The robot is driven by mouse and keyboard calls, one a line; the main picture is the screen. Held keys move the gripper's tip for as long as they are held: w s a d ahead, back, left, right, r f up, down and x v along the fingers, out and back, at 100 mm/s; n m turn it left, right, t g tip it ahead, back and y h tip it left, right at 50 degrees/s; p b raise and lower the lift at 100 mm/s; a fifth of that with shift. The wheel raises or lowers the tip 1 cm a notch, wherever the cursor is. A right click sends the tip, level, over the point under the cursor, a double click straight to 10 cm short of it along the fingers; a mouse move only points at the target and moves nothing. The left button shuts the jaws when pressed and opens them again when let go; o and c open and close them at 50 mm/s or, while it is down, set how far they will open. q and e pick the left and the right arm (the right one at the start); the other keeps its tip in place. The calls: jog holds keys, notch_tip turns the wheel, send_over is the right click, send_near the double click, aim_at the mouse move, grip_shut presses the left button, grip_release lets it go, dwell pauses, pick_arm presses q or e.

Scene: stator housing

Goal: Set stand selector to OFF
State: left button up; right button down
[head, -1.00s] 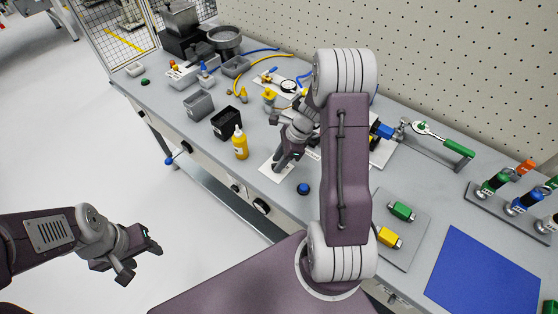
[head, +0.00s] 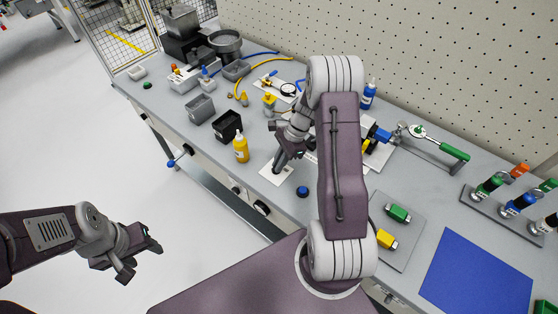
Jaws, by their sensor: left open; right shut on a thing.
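My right gripper (head: 280,163) reaches down over a white plate (head: 268,175) near the front edge of the bench. Its fingers are shut on a small dark part at the plate, apparently the stand selector. The fingers hide most of that part, so its pointer and setting cannot be read. My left gripper (head: 140,259) is open and empty, out over the floor at the lower left, away from the bench.
A yellow bottle (head: 241,150) and a black bin (head: 227,126) stand left of the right gripper. A blue button (head: 302,191) sits close on its right. My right arm covers the bench's middle. A blue mat (head: 478,275) lies at the right.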

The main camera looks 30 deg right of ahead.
jog(key=n, duration=0.1)
jog(key=n+g+p, duration=0.1)
jog(key=n, duration=0.1)
jog(key=shift+w+r, duration=0.15)
jog(key=shift+w, duration=0.05)
jog(key=n, duration=0.1)
jog(key=n+g+p, duration=0.1)
jog(key=n, duration=0.1)
jog(key=shift+w+n+g+h, duration=0.1)
jog(key=shift+n+g+h, duration=0.2)
jog(key=n+g+h, duration=0.1)
jog(key=n, duration=0.2)
jog(key=shift+w+a, duration=0.15)
jog(key=shift+w+a+n+g+h+p, duration=0.1)
jog(key=shift+n+g+h+p, duration=0.15)
jog(key=shift+n, duration=0.85)
jog(key=shift+a+n+g+h+p, duration=0.15)
jog(key=shift+n+h, duration=0.2)
jog(key=shift+n, duration=0.75)
jog(key=shift+d, duration=0.1)
jog(key=c, duration=1.5)
grip_release()
